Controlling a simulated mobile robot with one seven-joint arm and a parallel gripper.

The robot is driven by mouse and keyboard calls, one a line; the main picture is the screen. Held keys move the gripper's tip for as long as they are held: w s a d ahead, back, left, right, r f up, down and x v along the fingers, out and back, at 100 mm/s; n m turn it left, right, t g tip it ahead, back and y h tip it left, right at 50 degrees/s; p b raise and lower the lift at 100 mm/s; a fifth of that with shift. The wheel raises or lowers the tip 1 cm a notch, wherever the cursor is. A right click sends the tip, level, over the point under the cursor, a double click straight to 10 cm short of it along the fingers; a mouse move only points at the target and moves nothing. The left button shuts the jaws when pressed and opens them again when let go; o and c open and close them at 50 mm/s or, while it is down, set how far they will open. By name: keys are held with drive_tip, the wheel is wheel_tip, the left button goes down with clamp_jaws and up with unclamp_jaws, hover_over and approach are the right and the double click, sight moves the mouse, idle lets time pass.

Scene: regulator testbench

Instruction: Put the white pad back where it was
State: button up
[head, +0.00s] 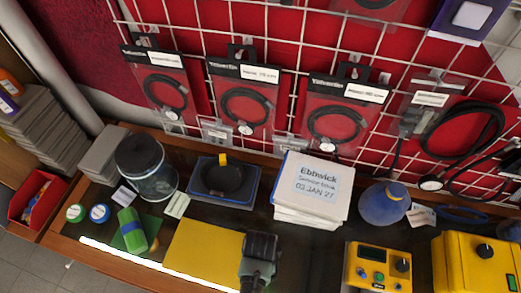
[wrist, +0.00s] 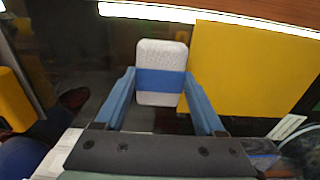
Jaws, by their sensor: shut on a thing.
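The white pad (wrist: 161,52) is a white block with rounded corners and a blue band (wrist: 160,81) around its middle. It shows in the wrist view between the two blue fingers of my gripper (wrist: 158,84), which is shut on it. Behind the pad are the dark bench top and the left edge of the yellow mat. In the head view my gripper (head: 258,262) is over the front of the bench, at the right edge of the yellow mat (head: 202,250). The pad is hidden there. I cannot tell its height above the bench.
A stack of white boxes labelled Ebbwick (head: 312,188) stands behind my gripper.

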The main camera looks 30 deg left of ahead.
drive_tip(key=shift+f, duration=0.9)
drive_tip(key=shift+f, duration=0.1)
drive_tip(key=shift+f, duration=0.15)
drive_tip(key=o, duration=1.4)
wheel_tip(320, 180, up, 13)
drive_tip(key=shift+f, duration=0.2)
drive_tip(key=shift+w, duration=0.1)
